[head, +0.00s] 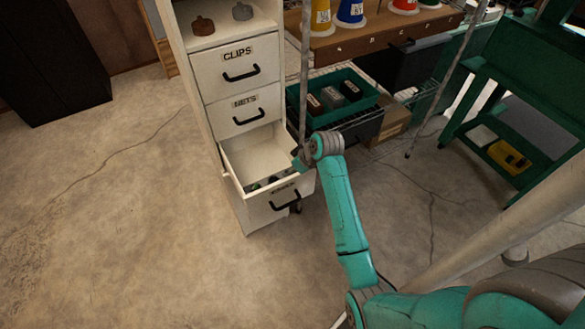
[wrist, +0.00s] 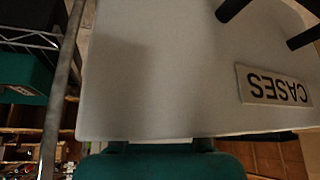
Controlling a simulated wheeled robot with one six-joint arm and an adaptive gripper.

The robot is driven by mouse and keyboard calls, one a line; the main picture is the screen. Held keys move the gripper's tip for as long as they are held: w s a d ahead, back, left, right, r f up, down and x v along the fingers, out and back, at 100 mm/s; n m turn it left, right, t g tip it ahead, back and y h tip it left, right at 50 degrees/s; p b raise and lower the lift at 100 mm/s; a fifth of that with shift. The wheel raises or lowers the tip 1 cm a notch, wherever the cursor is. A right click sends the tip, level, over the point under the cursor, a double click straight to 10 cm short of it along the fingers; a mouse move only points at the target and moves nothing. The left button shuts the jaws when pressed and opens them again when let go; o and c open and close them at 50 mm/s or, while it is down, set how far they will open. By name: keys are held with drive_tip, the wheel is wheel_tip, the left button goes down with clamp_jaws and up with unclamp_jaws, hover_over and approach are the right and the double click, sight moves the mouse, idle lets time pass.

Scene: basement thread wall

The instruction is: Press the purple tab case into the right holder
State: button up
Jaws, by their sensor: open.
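The bottom drawer (head: 250,150) of the white cabinet is pulled out. A few small items, one green and others dark, lie near its front, partly hidden by the front panel. I cannot make out a purple tab case or the right holder in either view. My gripper (head: 299,163) is at the right side of the open drawer, in part hidden by my wrist. In the wrist view my gripper (wrist: 160,146) is open, its dark teal fingers by the edge of a pale drawer front (wrist: 170,75) labelled CASES, upside down. I cannot tell whether they touch it.
Two shut drawers, CLIPS (head: 237,66) and NETS (head: 243,110), are above. A wire shelf to the right carries a teal crate (head: 372,103) with several small items. A metal post (head: 305,75) stands close to my gripper. The floor (head: 110,210) at left is clear.

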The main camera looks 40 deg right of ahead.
drive_tip(key=v, duration=1.2)
drive_tip(key=shift+f, duration=0.1)
